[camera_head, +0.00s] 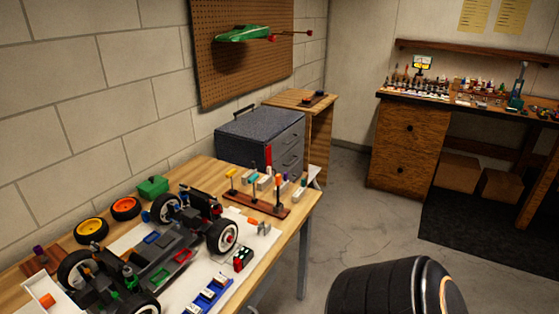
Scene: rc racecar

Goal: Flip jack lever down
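An RC car chassis (165,248) stands on the wooden workbench at the lower left, with its black wheels on and its body off. No jack or lever can be told apart for sure among the small parts in and around the chassis. A small red and black item (243,258) sits just right of the chassis. A black rounded link of my own arm fills the bottom right. Neither of my grippers shows in this view.
The workbench (312,203) holds a yellow-rimmed wheel (91,230), an orange-rimmed wheel (125,208), a green box (153,187), a tool rack (257,204) and a blue tray (209,296). A grey toolbox (258,138) stands behind.

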